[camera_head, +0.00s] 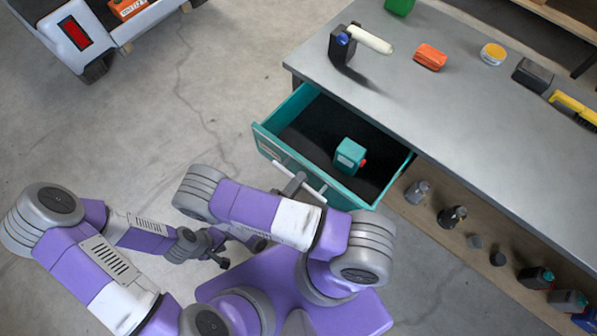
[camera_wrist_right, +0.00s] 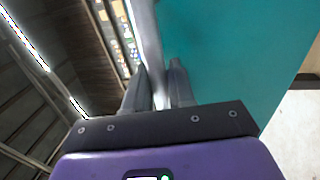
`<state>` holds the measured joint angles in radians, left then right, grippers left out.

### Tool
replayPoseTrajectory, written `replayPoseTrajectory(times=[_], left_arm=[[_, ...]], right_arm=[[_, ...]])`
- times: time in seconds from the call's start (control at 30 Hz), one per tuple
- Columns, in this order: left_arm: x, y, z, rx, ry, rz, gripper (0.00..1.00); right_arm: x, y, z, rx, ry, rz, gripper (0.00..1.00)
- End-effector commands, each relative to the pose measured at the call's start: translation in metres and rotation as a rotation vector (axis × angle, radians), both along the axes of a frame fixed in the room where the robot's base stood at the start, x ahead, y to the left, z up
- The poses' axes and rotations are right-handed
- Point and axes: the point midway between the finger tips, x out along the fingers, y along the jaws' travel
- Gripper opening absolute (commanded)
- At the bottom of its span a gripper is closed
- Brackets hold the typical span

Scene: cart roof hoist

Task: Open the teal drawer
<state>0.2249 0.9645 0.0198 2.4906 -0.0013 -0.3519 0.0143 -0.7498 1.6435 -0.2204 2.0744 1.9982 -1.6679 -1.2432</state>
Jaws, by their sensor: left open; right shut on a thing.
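The teal drawer (camera_head: 268,143) stands well out from under the grey workbench, showing its dark inside. A teal box with a red knob (camera_head: 349,156) sits in it. The drawer's pale bar handle (camera_head: 313,191) runs along its front. My right gripper (camera_wrist_right: 156,85) is shut on the handle bar (camera_wrist_right: 149,40), with the teal front (camera_wrist_right: 225,50) beside it in the right wrist view. In the head view my right arm hides most of that gripper. My left gripper (camera_head: 224,253) is open and empty, low and left of the drawer, apart from it.
The benchtop (camera_head: 430,110) holds a black stand with a white roller (camera_head: 368,39), an orange block (camera_head: 430,57), a yellow-topped tin (camera_head: 493,54) and a dark box (camera_head: 533,75). Several small items stand on a wooden shelf below. A white cart (camera_head: 72,32) is at upper left. Floor left of the drawer is clear.

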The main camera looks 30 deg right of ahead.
Motion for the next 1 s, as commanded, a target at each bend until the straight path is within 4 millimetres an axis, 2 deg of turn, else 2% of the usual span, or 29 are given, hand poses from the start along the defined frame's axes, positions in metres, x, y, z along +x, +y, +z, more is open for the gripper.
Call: replayPoseTrajectory(times=[0.43, 0.47, 0.53, 0.83, 1.0], left_arm=[[0.000, 0.000, 0.000, 0.000, 0.000, 0.000, 0.43], [0.000, 0.000, 0.000, 0.000, 0.000, 0.000, 0.43], [0.000, 0.000, 0.000, 0.000, 0.000, 0.000, 0.43], [0.000, 0.000, 0.000, 0.000, 0.000, 0.000, 0.43], [0.000, 0.000, -0.006, 0.000, 0.000, 0.000, 0.43]], right_arm=[[-0.002, 0.002, 0.000, 0.001, -0.002, -0.007, 0.00], [-0.002, 0.002, 0.000, 0.001, -0.002, -0.007, 0.28], [-0.002, 0.002, 0.000, 0.001, -0.002, -0.006, 0.39], [-0.002, 0.003, -0.001, 0.001, -0.002, -0.005, 0.40], [-0.005, 0.014, -0.005, 0.003, -0.002, -0.011, 0.40]])
